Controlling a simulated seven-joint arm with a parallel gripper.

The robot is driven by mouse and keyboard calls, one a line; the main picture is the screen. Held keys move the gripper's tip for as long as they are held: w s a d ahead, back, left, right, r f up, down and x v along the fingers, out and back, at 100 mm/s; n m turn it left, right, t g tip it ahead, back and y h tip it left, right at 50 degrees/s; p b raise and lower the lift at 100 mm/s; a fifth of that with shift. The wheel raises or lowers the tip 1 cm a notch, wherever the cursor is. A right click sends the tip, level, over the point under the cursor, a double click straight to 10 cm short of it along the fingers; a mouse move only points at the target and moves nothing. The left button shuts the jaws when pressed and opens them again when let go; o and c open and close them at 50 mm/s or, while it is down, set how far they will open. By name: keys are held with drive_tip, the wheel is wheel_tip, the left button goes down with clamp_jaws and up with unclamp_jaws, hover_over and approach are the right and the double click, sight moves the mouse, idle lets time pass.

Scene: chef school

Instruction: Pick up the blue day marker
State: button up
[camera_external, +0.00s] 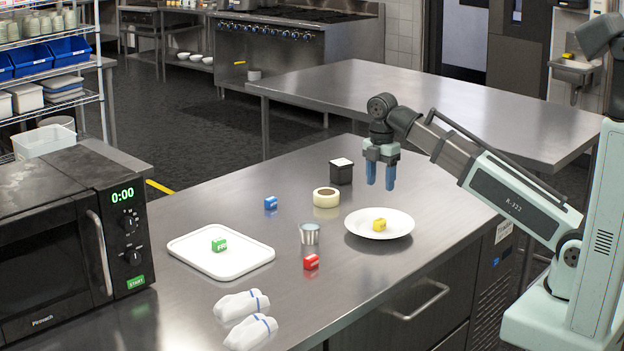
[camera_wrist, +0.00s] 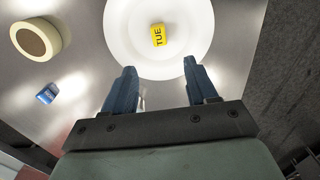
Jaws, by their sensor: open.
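The blue day marker (camera_external: 271,203) is a small block lying on the steel table, left of the tape roll and behind the white tray. It also shows at the left of the wrist view (camera_wrist: 47,93), with white lettering too small to read. My gripper (camera_external: 381,186) has blue fingers pointing down, in the air above the table near the plate's far edge. In the wrist view my gripper (camera_wrist: 158,82) is open, with nothing between its fingers. The blue marker is well to the left of it.
A white plate (camera_external: 361,229) bears a yellow marker (camera_external: 379,225) reading TUE. A tape roll (camera_external: 326,197), dark container (camera_external: 341,172) and metal cup (camera_external: 309,233) stand nearby. A tray (camera_external: 201,261) bears a green marker (camera_external: 219,245). A red marker (camera_external: 311,262) and white cloths (camera_external: 247,319) lie in front.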

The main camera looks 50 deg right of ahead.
drive_tip(key=w+a, duration=0.3)
drive_tip(key=w, duration=0.8)
drive_tip(key=w+a, duration=0.3)
drive_tip(key=w, duration=0.7)
drive_tip(key=n, duration=0.1)
hover_over(271, 198)
wheel_tip(271, 198, down, 8)
drive_tip(key=shift+s+d+r, duration=0.1)
drive_tip(key=shift+d+r, duration=0.05)
drive_tip(key=shift+a+f, duration=0.15)
drive_tip(key=shift+f, duration=1.2)
drive_tip(key=shift+a+f, duration=0.1)
drive_tip(key=shift+f, duration=1.25)
clamp_jaws()
